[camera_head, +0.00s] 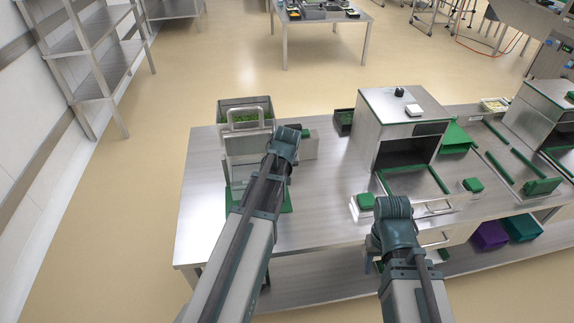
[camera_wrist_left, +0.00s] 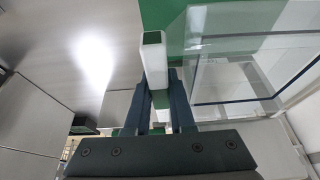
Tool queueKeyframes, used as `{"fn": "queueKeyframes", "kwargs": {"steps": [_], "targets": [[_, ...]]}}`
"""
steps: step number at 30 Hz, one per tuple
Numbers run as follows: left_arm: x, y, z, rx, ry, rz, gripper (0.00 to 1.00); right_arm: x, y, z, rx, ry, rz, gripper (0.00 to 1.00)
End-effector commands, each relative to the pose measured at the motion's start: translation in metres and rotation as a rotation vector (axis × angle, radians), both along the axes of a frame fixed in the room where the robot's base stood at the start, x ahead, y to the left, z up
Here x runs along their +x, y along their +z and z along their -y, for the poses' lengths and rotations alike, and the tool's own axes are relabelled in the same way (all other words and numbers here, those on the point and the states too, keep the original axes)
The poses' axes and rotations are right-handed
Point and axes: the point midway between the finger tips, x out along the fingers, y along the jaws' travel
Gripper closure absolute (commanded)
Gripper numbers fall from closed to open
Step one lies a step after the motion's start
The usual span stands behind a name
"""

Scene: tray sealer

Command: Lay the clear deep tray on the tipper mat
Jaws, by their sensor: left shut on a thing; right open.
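A clear, see-through box (camera_wrist_left: 235,45), which looks like the deep tray, fills the upper right of the left wrist view. My left gripper (camera_wrist_left: 160,95) is shut on a white square bar (camera_wrist_left: 153,62) with a green end, beside the box. I cannot tell whether bar and box are joined. A green mat (camera_wrist_left: 158,12) shows behind them; a green edge (camera_head: 287,199) also shows at the foot of the tipper-like stand (camera_head: 242,172) in the head view. The left fingertips are hidden there by my wrist. My right gripper (camera_head: 378,258) is open at the bench's front, mostly hidden.
A steel sealer (camera_head: 390,120) with an open front stands mid-bench. A small green-topped block (camera_head: 366,201) sits near my right wrist. A bin with green contents (camera_head: 243,104) stands behind the stand.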

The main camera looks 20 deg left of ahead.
Motion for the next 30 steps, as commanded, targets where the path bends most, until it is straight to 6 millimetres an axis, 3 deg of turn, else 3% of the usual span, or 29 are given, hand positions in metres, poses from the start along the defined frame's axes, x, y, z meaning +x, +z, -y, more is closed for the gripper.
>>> {"fn": "queueKeyframes", "kwargs": {"steps": [11,30], "targets": [[0.000,-0.009,0.000,0.000,0.000,0.000,1.00,0.000,-0.009,0.000,0.000,0.000,0.000,0.50],[0.000,-0.066,0.000,0.000,0.000,0.000,1.00,0.000,-0.066,0.000,0.000,0.000,0.000,0.50]]}}
